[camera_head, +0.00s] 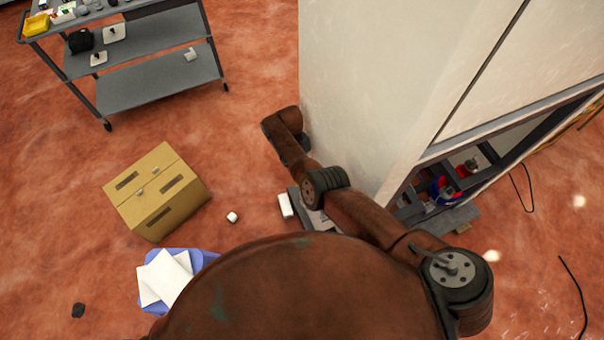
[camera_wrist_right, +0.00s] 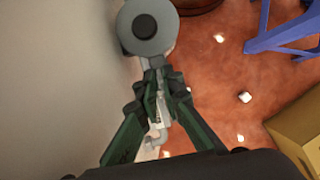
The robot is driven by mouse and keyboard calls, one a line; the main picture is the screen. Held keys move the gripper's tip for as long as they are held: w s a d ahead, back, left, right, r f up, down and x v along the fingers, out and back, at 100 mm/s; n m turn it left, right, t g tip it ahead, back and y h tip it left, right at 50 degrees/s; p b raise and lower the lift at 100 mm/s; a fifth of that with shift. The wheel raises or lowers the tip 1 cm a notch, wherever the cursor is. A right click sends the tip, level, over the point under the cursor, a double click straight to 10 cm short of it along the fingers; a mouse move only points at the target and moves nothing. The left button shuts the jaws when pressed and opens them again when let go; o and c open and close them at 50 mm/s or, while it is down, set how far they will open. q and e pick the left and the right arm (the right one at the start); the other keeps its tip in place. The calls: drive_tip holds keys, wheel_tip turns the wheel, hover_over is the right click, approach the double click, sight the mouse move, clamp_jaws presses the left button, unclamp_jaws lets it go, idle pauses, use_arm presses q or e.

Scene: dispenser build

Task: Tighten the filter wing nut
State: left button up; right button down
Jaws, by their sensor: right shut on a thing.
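In the right wrist view my right gripper (camera_wrist_right: 156,72), with dark green fingers, is shut at the lower edge of a grey round part (camera_wrist_right: 133,42) with a black centre. This part is beside the pale wall at the left. I cannot make out a separate wing nut; the fingers hide what is between their tips. In the head view my brown arm reaches along the left side of the tall white cabinet (camera_head: 375,75); the gripper itself cannot be made out there. My left gripper is not in view.
A cardboard box (camera_head: 150,212) and a blue stool (camera_head: 205,258) with white sheets stand on the reddish floor. A grey shelf cart (camera_head: 160,78) is at the upper left. The cabinet's lower opening holds red and blue items (camera_head: 445,188). Small white pieces lie about.

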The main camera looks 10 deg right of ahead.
drive_tip(key=c, duration=2.1)
unclamp_jaws()
drive_tip(key=v, duration=1.2)
